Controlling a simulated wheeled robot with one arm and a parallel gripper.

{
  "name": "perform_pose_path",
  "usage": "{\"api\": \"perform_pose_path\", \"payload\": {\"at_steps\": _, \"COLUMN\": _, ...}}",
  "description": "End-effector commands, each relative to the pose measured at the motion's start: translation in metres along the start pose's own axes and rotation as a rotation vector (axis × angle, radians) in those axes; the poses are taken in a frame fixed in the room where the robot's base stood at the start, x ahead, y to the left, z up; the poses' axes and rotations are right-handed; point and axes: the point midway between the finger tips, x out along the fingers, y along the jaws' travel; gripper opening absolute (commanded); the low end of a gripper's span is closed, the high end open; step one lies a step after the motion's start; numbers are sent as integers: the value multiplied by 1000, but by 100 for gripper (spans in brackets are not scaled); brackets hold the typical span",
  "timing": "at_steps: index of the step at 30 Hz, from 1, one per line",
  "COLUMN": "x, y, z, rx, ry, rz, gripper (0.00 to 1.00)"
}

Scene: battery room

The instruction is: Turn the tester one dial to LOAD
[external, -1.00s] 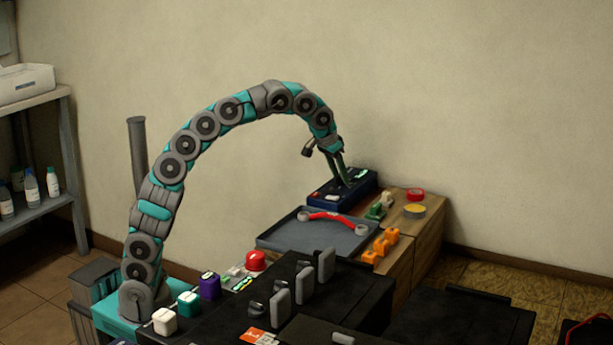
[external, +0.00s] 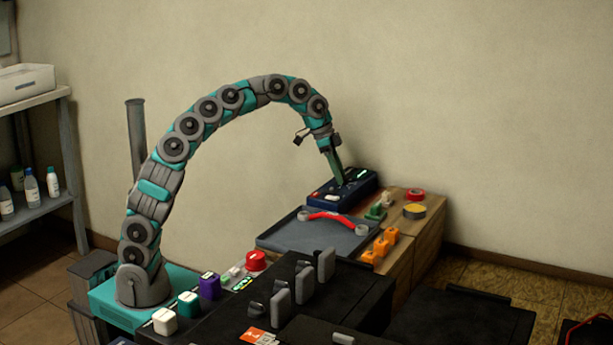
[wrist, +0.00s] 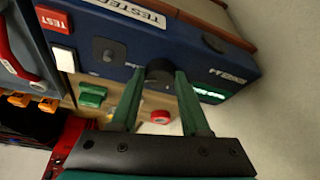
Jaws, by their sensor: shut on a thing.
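The tester (external: 364,189) is a dark blue box at the far end of the bench. It also shows in the wrist view (wrist: 130,57), with part of a TESTER label. A dark round dial (wrist: 158,67) stands out from its face. My gripper (wrist: 161,78) is shut on this dial, with one green finger on each side. In the external view, my gripper (external: 341,182) reaches down to the top of the tester, and its fingers hide the dial. The dial's pointer and the LOAD mark cannot be made out.
A white button (wrist: 65,59) and a red TEST label (wrist: 52,19) are on the tester. A grey tray (external: 285,236) holding a red-handled thing (external: 335,216) lies in front. Green, orange and red pieces stand to its right. The wall is close behind.

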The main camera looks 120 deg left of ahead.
Motion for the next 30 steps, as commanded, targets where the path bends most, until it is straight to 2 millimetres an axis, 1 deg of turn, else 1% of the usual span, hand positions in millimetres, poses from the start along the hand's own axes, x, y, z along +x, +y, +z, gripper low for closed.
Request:
{"api": "perform_pose_path", "payload": {"at_steps": 10, "x": 0, "y": 0, "z": -1, "rx": 84, "ry": -1, "rz": 34, "gripper": 0}}
{"api": "perform_pose_path", "payload": {"at_steps": 23, "x": 0, "y": 0, "z": 0, "rx": 89, "ry": -1, "rz": 37, "gripper": 0}}
{"api": "perform_pose_path", "payload": {"at_steps": 24, "x": 0, "y": 0, "z": 0, "rx": 89, "ry": -1, "rz": 37, "gripper": 50}}
{"api": "perform_pose_path", "payload": {"at_steps": 30, "x": 0, "y": -1, "z": 0, "rx": 89, "ry": -1, "rz": 37, "gripper": 73}}
